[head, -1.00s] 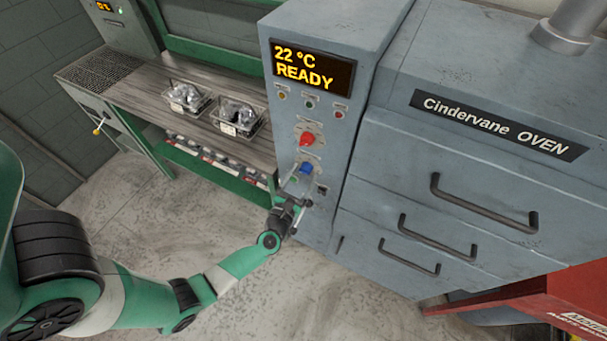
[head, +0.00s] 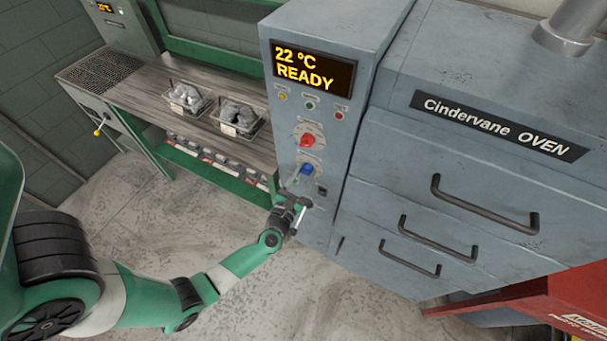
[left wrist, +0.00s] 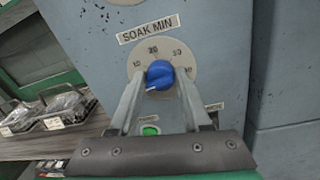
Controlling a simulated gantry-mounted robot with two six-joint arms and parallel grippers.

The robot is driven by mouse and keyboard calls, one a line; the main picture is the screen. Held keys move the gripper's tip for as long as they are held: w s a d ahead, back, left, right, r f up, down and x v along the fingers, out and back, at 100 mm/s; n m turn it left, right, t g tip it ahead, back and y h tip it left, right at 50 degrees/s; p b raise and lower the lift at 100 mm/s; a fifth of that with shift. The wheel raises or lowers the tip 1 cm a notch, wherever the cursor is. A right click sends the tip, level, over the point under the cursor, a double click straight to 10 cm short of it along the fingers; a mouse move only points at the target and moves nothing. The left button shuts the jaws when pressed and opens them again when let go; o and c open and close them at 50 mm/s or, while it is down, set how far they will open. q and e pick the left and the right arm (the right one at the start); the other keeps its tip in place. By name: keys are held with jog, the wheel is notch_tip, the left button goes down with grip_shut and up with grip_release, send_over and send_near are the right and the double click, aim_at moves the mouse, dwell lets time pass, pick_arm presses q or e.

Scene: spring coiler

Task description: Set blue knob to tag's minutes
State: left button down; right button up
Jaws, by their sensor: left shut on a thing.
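The blue knob (head: 306,169) sits on the oven's control column below a red knob. In the left wrist view the blue knob (left wrist: 160,72) is at the centre of a round dial (left wrist: 178,50) labelled SOAK MIN. Its white pointer mark faces lower left, below the 10. My left gripper (left wrist: 158,78) is shut on the blue knob, one finger on each side; the gripper also shows in the head view (head: 303,172). Small white tags (head: 228,130) are on the wire baskets; their writing is too small to read. My right gripper is not in view.
The red knob (head: 306,140) is just above. A lit green button (left wrist: 150,131) is below the dial. The display (head: 312,70) reads 22 °C READY. Two baskets of parts (head: 237,118) stand on the bench (head: 140,85). Oven drawers with handles (head: 485,205) are to the right.

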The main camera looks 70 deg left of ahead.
pick_arm(q)
jog(key=shift+m, duration=0.3)
jog(key=m, duration=0.9)
jog(key=m+t, duration=0.1)
jog(key=m, duration=0.6)
jog(key=m+p, duration=0.1)
jog(key=m, duration=0.5)
jog(key=shift+f+m+h, duration=0.3)
jog(key=shift+f+h, duration=0.05)
jog(key=shift+h, duration=0.05)
jog(key=m+p, duration=0.1)
jog(key=m, duration=0.3)
jog(key=shift+s+m, duration=0.1)
jog(key=shift+m, duration=0.2)
jog(key=shift+a+m+t+h+p, duration=0.1)
jog(key=shift+m+t+h+p, duration=0.25)
jog(key=shift+m, duration=1.35)
